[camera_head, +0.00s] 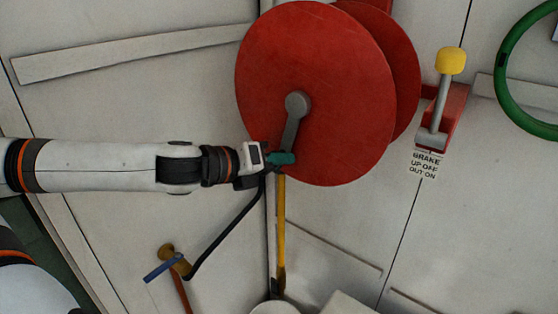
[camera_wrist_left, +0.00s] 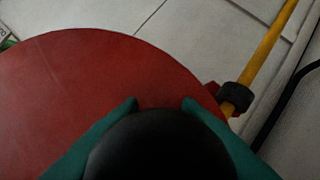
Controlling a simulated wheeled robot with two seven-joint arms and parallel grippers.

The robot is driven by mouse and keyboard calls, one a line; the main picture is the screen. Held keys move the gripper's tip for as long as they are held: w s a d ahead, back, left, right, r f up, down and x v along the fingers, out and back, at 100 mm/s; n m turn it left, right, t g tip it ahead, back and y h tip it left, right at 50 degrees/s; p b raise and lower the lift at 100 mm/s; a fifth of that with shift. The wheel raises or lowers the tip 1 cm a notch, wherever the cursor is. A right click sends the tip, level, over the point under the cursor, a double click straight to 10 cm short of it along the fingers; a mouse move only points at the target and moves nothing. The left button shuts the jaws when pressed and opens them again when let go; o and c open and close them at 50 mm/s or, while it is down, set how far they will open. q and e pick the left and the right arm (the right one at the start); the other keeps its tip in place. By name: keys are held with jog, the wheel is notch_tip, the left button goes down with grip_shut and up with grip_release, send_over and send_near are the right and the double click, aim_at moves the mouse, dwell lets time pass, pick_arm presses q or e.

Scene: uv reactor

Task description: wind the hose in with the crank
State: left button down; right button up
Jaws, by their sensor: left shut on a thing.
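The red hose reel (camera_head: 325,60) has two round flanges and a grey crank arm (camera_head: 292,128) that points down from its hub. My left gripper (camera_head: 281,158) reaches in from the left, at the lower end of the crank. In the left wrist view its teal fingers (camera_wrist_left: 160,105) are shut around the black crank handle (camera_wrist_left: 160,145). The yellow hose (camera_head: 281,220) hangs straight down below the reel to a dark end; it also shows in the left wrist view (camera_wrist_left: 265,50). My right gripper is not in view.
A brake lever with a yellow knob (camera_head: 451,61) stands upright on a red bracket, above a label (camera_head: 425,164) reading "BRAKE UP:OFF OUT:ON". A black pipe (camera_head: 230,222) runs to a brass fitting with a blue handle (camera_head: 160,270). A green ring (camera_head: 505,75) is at the right.

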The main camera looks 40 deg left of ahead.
pick_arm(q)
jog(key=shift+w+a+r, duration=0.1)
jog(key=shift+a+r, duration=0.1)
jog(key=c, duration=1.2)
grip_release()
jog(key=shift+o, duration=0.7)
jog(key=shift+a+f, duration=0.15)
jog(key=shift+a, duration=0.1)
jog(key=shift+d, duration=0.15)
jog(key=shift+s+b, duration=0.55)
jog(key=shift+b, duration=0.05)
jog(key=b+v, duration=0.4)
jog(key=v, duration=0.7)
jog(key=shift+a, duration=0.25)
